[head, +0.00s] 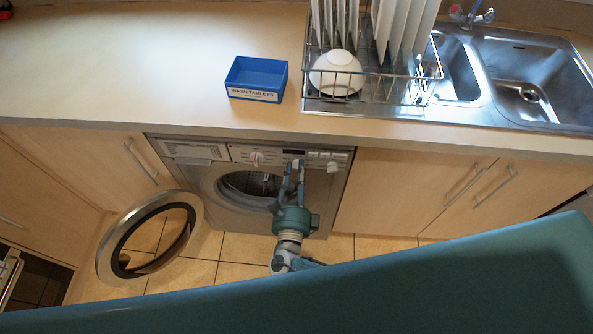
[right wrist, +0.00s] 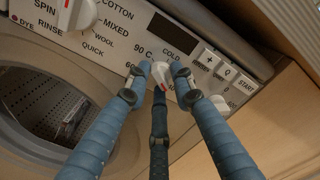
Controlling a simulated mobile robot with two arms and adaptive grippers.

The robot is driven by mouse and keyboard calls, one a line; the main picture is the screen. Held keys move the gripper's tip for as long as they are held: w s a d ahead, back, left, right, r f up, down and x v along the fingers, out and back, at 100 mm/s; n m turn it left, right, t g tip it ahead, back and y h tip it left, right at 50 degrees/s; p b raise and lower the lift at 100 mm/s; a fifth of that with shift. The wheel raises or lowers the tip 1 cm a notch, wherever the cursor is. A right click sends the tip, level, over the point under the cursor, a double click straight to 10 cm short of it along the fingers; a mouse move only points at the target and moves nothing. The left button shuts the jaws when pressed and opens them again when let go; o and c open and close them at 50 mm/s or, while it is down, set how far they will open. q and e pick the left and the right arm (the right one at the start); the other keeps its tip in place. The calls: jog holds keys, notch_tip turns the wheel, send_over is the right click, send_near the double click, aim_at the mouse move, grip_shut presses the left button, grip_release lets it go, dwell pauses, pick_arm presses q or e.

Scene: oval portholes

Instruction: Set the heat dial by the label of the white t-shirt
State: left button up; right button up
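The heat dial (right wrist: 161,73) is a white knob on the washing machine's front panel, with COLD, 90 C and partly hidden lower numbers printed around it. A small red mark shows on its lower side; I cannot tell the exact setting. My right gripper (head: 295,166) reaches up to the panel. In the right wrist view its fingertips (right wrist: 160,72) are on both sides of the dial and appear to touch it, with a third finger below. The white t-shirt and its label are not in view. My left gripper is not in view.
The program dial (head: 257,158) is left of the heat dial. The washer door (head: 190,252) hangs open to the left, its drum opening bare. Buttons, including START (right wrist: 245,84), are at the right. A blue wash tablets box (head: 257,78) and a dish rack (head: 437,62) stand on the counter.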

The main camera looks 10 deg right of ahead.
jog(key=o, duration=0.4)
jog(key=shift+s+d+f, duration=0.1)
jog(key=shift+s+f, duration=0.05)
jog(key=shift+f, duration=0.1)
jog(key=shift+r, duration=0.15)
jog(key=v, duration=1.2)
